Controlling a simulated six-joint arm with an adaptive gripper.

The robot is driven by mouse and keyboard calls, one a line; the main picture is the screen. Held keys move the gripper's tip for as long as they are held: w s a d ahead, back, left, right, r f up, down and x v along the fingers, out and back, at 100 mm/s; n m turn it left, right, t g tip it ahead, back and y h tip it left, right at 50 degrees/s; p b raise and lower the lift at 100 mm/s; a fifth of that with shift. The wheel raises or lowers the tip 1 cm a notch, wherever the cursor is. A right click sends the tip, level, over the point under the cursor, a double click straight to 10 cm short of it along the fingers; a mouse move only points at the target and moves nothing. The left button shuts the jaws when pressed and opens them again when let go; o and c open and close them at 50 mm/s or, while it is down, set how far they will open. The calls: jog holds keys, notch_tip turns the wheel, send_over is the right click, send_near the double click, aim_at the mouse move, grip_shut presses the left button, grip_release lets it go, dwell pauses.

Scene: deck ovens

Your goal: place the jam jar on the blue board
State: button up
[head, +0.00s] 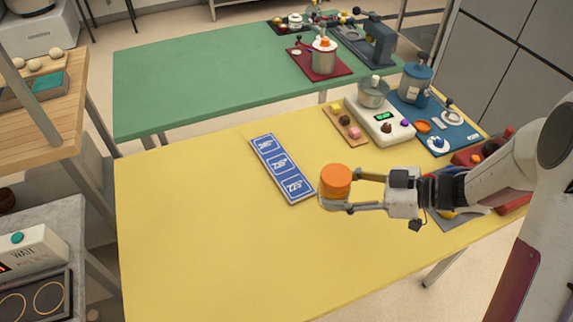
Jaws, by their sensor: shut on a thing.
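My gripper (337,191) is shut on an orange cylinder (336,178), which looks like the jam jar. It holds the jar upright, with one finger on each side. The jar appears over the yellow table, just right of the near end of a long blue board (280,165). The board lies flat and bears several white-outlined panels with numbers; nothing stands on it. I cannot tell the jar's height above the table. A second blue board or mat (460,133) lies at the right, with a blue-grey pot (415,82) and small items on it.
The yellow table (200,240) is clear to the left and front. A white scale (380,120) with a metal pot and a wooden board (347,127) with small pieces stand behind my gripper. A red tray (470,155) is at the right. A green table (200,85) stands behind.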

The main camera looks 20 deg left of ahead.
jog(key=w+a+n, duration=0.1)
jog(key=w+a, duration=0.1)
jog(key=a, duration=0.7)
notch_tip(320, 180, up, 2)
jog(key=m, duration=0.1)
send_over(297, 188)
jog(key=shift+f, duration=3.15)
jog(key=shift+f, duration=1.85)
jog(key=shift+f, duration=0.15)
